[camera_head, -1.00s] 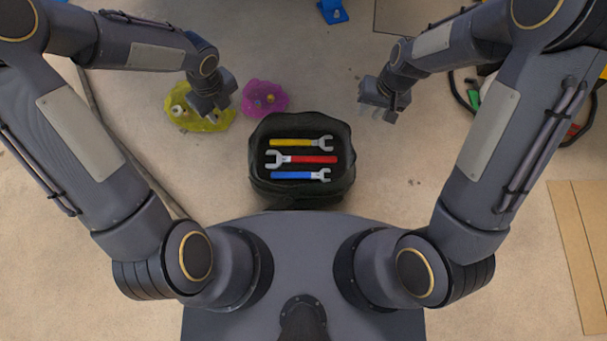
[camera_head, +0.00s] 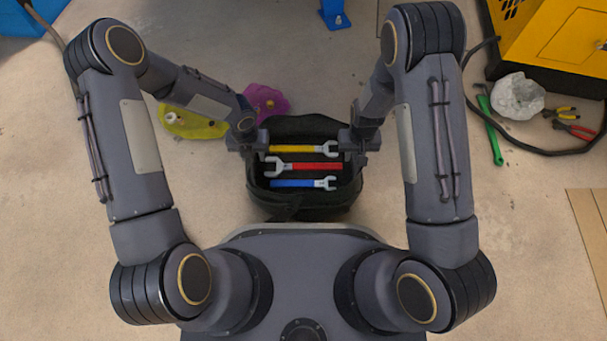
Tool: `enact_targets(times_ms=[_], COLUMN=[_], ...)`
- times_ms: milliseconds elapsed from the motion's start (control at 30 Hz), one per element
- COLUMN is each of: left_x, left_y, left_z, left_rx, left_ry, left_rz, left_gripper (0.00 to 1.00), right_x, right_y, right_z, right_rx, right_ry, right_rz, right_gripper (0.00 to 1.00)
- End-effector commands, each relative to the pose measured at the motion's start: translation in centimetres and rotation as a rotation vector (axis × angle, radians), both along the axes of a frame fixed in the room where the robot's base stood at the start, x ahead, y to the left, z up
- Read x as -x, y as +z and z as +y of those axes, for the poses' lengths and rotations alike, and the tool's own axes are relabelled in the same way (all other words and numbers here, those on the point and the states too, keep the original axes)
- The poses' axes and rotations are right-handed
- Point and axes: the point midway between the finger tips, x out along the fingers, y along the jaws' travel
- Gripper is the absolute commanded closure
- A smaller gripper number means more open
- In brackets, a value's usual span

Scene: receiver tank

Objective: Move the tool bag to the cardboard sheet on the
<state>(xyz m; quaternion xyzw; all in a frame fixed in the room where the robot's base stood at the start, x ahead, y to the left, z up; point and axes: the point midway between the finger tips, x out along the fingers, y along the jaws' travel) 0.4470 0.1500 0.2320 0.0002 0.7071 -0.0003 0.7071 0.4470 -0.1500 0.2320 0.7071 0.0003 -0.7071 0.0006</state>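The black tool bag (camera_head: 305,207) stands open on the floor in front of my base. Wrenches with yellow, red and blue handles lie inside it. My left gripper (camera_head: 262,147) is at the bag's left rim, and my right gripper (camera_head: 348,147) is at its right rim. Both point down over the upper part of the bag. Their fingers are dark against the dark bag, so I cannot tell whether they grip the rim. The brown cardboard sheet (camera_head: 588,250) lies flat on the floor at the right edge, partly out of view.
A yellow patch (camera_head: 190,124) and a purple patch (camera_head: 265,100) lie left of and behind the bag. A green-handled tool (camera_head: 492,130), a white crumpled item (camera_head: 517,97), pliers (camera_head: 566,112) and a black cable lie near the yellow machine (camera_head: 560,40). Floor between bag and cardboard looks clear.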

Motion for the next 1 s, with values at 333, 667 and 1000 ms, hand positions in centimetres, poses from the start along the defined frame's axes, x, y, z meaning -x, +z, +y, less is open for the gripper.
enact_targets(times_ms=[333,667,1000], left_x=[0.0,0.0,0.0], left_y=[-4.8,-5.5,-5.5], left_z=[0.0,0.0,0.0], left_rx=[-0.001,0.0,0.0], left_ry=[0.0,0.001,0.001], left_rz=[0.001,-0.001,0.0], left_gripper=[0.6,0.6,0.94], right_x=[0.0,0.0,0.0], right_y=[-4.8,-5.5,-5.5], right_z=[0.0,0.0,0.0], right_rx=[0.0,-0.001,0.0], right_ry=[-0.002,-0.002,-0.001], right_rz=[0.002,-0.001,0.0], right_gripper=[0.75,0.75,1.0])
